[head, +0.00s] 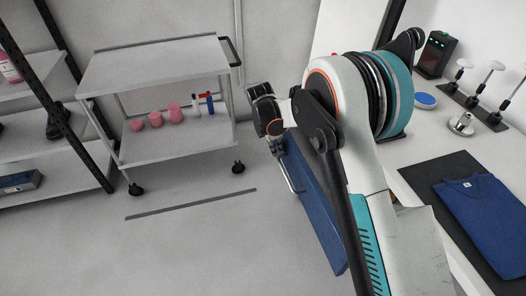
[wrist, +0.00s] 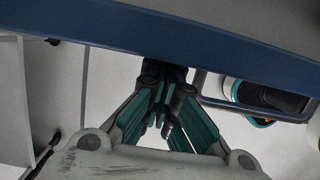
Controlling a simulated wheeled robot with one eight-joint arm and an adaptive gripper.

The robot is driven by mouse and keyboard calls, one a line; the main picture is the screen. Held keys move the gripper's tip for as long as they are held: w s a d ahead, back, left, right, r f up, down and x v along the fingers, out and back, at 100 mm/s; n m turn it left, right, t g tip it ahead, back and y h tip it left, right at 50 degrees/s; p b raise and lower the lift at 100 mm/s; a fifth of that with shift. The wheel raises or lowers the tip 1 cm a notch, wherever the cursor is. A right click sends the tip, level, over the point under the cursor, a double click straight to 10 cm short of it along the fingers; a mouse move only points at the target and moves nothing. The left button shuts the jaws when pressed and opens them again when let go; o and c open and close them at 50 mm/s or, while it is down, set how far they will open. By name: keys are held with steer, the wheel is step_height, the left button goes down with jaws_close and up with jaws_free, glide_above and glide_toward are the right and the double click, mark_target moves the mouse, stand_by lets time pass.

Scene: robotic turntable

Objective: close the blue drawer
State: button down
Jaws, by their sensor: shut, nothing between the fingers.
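The blue drawer (head: 316,210) shows in the head view as a long blue front panel below the white counter, partly behind my arm. How far it stands out is hidden there. Its metal bar handle (head: 291,174) is on the left face. In the wrist view the blue drawer (wrist: 100,32) is a wide band across the top, and the handle (wrist: 255,113) is at the right. My gripper (wrist: 164,98) is shut and empty, its teal-sided fingers together with dark tips just under the band, left of the handle. I cannot tell whether the tips touch the drawer.
A dark mat with a folded blue shirt (head: 485,212) lies on the white counter at right, near several metal-stemmed items. A grey two-shelf cart (head: 165,65) with pink items stands at back left, beside a black-framed shelf (head: 75,130).

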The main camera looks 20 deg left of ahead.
steer(key=w+d, duration=0.3)
steer(key=d, duration=0.2)
steer(key=w+d, duration=0.4)
steer(key=d, duration=0.2)
steer(key=w+d, duration=0.3)
steer(key=d, duration=0.3)
steer(key=shift+w+d, duration=0.15)
steer(key=shift+w, duration=0.2)
